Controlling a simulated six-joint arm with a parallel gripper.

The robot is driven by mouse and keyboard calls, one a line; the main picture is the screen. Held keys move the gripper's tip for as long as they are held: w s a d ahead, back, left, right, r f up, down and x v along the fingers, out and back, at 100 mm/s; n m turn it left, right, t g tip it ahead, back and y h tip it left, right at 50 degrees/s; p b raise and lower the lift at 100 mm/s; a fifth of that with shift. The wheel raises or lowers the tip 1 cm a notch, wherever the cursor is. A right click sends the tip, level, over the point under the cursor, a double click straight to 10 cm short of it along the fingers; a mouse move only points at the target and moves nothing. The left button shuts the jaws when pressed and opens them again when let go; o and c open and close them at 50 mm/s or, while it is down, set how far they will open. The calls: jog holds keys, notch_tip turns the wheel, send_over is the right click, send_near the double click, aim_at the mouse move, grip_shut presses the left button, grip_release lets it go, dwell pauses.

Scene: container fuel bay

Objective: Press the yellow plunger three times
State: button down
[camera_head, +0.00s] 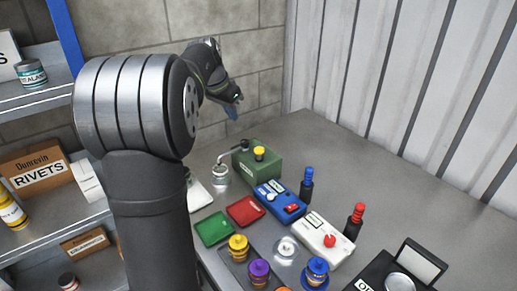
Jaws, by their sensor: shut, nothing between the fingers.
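The yellow plunger (259,151) is a small yellow knob on top of a green box (262,168) at the back of the grey bench. A bent metal spout on the box's left side hangs over a small metal cup (221,174). My gripper (232,112) is shut and empty. In the picture it shows above and to the left of the green box, apart from the plunger. Its fingertips are small and dark here. My own arm hides part of the bench's left side.
Right of the green box are a blue switch box (283,201), a white box with a red button (318,238) and two dark bottles with blue (306,185) and red (354,220) tops. Green and red trays (245,211) and colored canisters (259,272) stand in front. The bench's back right is clear.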

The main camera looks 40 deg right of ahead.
dwell(0.6)
jog(key=m+t+y, duration=0.1)
jog(key=m+t, duration=0.7)
jog(key=m, duration=0.8)
send_over(261, 151)
jog(key=shift+w+r, duration=0.1)
jog(key=shift+r, duration=0.25)
jog(key=shift+n, duration=0.3)
jog(key=shift+f, duration=4.4)
jog(key=shift+f, duration=0.1)
jog(key=shift+f, duration=0.35)
